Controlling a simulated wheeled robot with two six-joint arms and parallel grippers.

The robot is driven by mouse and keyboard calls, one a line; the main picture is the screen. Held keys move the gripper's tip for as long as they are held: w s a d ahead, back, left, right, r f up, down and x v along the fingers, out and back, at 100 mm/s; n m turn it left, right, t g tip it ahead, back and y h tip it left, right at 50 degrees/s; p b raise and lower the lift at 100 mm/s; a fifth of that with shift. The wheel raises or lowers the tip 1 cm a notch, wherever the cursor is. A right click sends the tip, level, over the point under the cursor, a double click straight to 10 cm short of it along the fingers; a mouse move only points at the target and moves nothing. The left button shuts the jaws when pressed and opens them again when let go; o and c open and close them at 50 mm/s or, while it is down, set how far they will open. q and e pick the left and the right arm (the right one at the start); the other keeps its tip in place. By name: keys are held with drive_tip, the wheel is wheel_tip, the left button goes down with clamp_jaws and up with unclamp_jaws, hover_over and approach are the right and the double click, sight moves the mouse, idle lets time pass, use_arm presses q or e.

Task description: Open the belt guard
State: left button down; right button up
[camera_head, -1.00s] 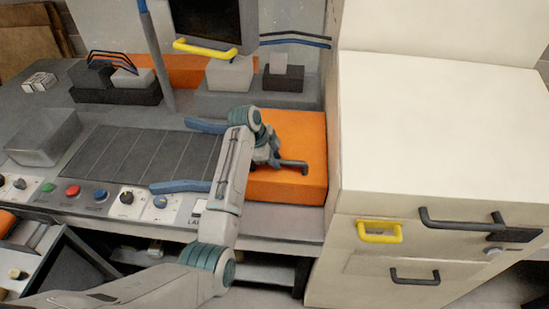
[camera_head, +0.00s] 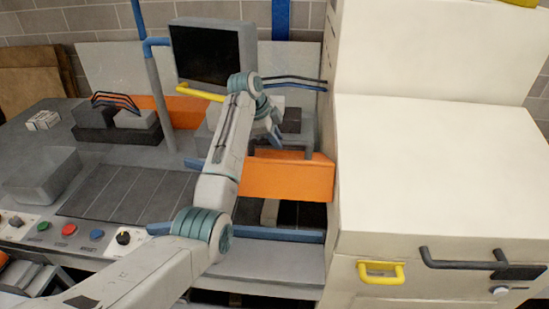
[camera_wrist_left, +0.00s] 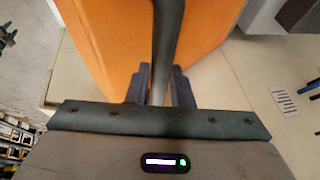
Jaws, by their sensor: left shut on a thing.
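The belt guard (camera_head: 288,180) is the orange cover at the right end of the conveyor, beside the cream cabinet. It stands raised and tilted, with a dark opening (camera_head: 310,216) below it. My left gripper (camera_head: 277,134) is at the guard's upper edge. In the left wrist view the gripper (camera_wrist_left: 160,84) is shut on the dark guard handle (camera_wrist_left: 168,30), with the orange guard (camera_wrist_left: 110,40) filling the space behind it. My arm and wrist hide part of the guard's left side. My right gripper is not in view.
The cream cabinet (camera_head: 440,150) stands close on the right, with a yellow handle (camera_head: 380,272) and a dark handle (camera_head: 460,263) in front. A monitor (camera_head: 212,55) on a post is behind my arm. Blue rails (camera_head: 275,234) edge the conveyor. A grey bin (camera_head: 42,178) sits left.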

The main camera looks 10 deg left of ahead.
use_arm(q)
drive_tip(key=shift+w+a+r, duration=0.1)
drive_tip(key=shift+w+r, duration=0.35)
drive_tip(key=shift+w, duration=0.2)
drive_tip(key=shift+w+r, duration=0.2)
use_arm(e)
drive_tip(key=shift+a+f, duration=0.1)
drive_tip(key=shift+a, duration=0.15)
